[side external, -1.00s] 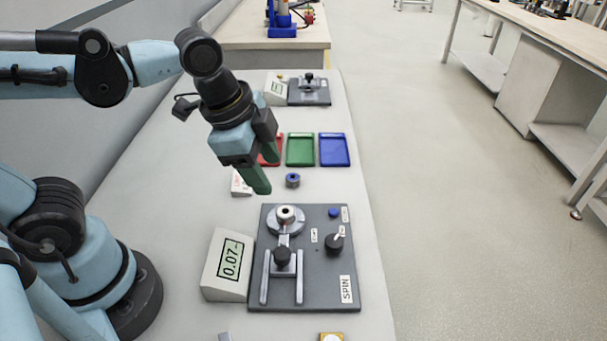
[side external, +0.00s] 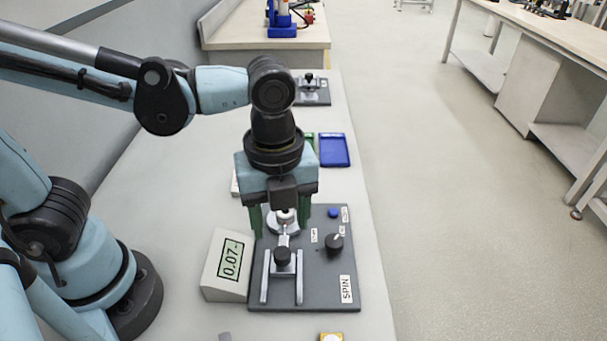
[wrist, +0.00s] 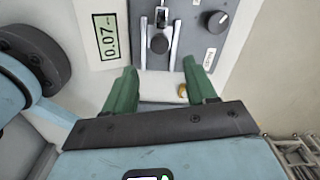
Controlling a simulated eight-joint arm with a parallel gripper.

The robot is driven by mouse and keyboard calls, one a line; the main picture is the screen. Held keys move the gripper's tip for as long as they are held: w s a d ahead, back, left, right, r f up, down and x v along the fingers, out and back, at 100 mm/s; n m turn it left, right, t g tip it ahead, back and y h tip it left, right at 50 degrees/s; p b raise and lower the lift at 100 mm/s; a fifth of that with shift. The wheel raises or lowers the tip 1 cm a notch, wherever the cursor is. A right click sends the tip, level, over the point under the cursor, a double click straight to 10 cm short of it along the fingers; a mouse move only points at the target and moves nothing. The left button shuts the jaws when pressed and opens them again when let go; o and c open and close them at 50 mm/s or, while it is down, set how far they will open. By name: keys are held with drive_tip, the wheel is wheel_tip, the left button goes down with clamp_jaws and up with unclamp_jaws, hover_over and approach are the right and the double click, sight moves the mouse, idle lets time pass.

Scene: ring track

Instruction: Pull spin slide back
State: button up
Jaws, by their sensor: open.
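The grey SPIN plate (side external: 320,290) lies on the bench. Its slide has a black knob (side external: 282,257) between two light rails at the plate's front left; the knob also shows in the wrist view (wrist: 159,44). A round silver holder (side external: 283,224) with a ring on it sits behind the slide and is partly hidden by my gripper. My gripper (side external: 281,232) points down, open, with its green fingers on either side of the round holder, above the plate and behind the slide knob.
A display box (side external: 226,264) reading 0.07 stands left of the plate. A black dial (side external: 334,243) and a blue button (side external: 333,212) are on the plate's right side. Blue (side external: 334,150) and green trays lie behind. A yellow-topped piece (side external: 331,337) lies at the front.

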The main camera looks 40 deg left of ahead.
sight(282, 254)
drive_tip(key=shift+f, duration=3.8)
clamp_jaws()
